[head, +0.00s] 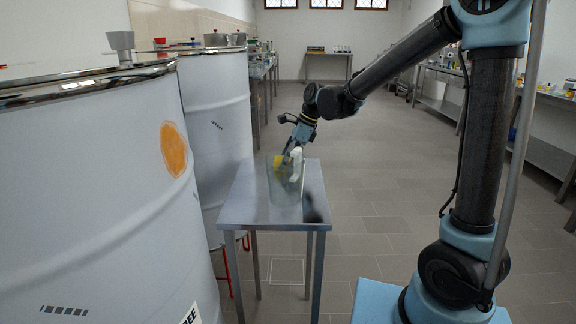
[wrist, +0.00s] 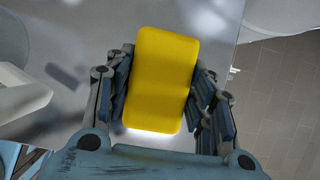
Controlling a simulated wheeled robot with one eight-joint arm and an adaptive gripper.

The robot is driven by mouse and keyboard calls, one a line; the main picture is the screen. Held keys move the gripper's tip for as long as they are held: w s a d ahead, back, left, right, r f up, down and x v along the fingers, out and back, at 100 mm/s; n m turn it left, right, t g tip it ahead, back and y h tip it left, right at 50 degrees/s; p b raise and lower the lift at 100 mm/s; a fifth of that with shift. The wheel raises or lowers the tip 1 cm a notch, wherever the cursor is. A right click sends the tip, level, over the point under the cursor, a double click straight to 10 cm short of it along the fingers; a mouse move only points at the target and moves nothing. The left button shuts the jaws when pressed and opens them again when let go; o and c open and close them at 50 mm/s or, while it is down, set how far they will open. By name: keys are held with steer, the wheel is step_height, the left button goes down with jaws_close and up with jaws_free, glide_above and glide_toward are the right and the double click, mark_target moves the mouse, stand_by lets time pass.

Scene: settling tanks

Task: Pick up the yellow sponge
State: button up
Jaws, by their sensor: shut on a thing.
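The yellow sponge (wrist: 160,78) is a rounded rectangular block between the two fingers of my gripper (wrist: 161,95) in the wrist view. The fingers are shut on its long sides. In the head view my gripper (head: 290,155) is low over the small steel table (head: 245,208), and the sponge (head: 278,161) shows as a small yellow patch there. I cannot tell whether the sponge touches the table top. A pale, see-through upright item (head: 290,185) stands on the table, close to the gripper and partly in front of it.
Large white tanks (head: 215,110) stand close along the left of the table. A pale object (wrist: 25,98) lies left of my gripper in the wrist view. Benches line both walls. The tiled floor (head: 375,200) right of the table is clear.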

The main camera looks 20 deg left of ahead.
step_height(320, 180, up, 10)
steer(key=shift+r, duration=0.25)
stand_by(0.6)
